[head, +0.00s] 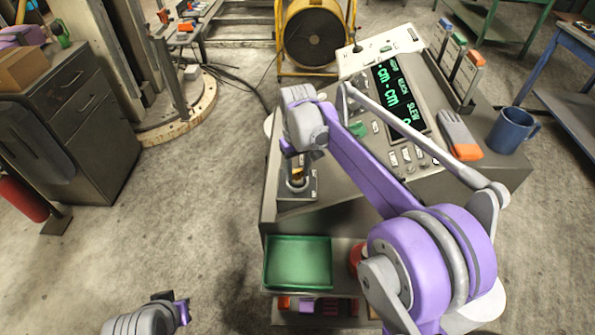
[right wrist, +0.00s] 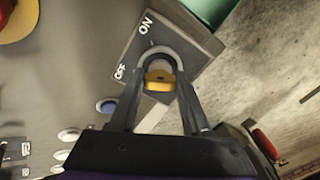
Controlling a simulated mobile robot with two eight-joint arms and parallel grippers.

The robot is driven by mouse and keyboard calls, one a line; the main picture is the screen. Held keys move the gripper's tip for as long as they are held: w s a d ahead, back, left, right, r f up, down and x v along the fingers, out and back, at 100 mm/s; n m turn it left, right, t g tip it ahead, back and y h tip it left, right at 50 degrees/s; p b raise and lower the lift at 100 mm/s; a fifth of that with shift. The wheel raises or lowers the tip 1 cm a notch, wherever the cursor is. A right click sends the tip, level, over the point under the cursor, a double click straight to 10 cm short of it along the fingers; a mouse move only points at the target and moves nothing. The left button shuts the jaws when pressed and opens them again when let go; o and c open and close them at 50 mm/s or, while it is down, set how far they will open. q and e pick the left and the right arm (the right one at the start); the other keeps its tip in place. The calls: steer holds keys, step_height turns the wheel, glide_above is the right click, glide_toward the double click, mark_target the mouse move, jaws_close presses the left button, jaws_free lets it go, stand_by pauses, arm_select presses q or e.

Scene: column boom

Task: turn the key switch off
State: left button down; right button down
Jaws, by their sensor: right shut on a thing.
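The key switch plate (right wrist: 183,40) sits on a corner of the console and carries the labels ON and OFF. Its yellow key (right wrist: 159,80) stands in a grey round collar; the key also shows in the head view (head: 297,177). My right gripper (right wrist: 159,88) reaches down over the switch with a finger on each side of the key and is shut on it. Which label the key points to is hard to tell. The right gripper also shows in the head view (head: 297,165). My left gripper (head: 174,302) is low at the left, away from the console; its opening is unclear.
The console (head: 400,120) bears a green-lit display (head: 396,95), several buttons and an orange-and-grey object (head: 460,135). A blue mug (head: 512,130) stands at its right edge. A green tray (head: 298,262) is below the switch. Open floor lies left of the console.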

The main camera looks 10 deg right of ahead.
mark_target(298, 171)
steer(key=shift+n, duration=1.1)
steer(key=shift+c, duration=1.8)
jaws_free()
step_height(298, 171, up, 11)
steer(key=shift+p, duration=0.35)
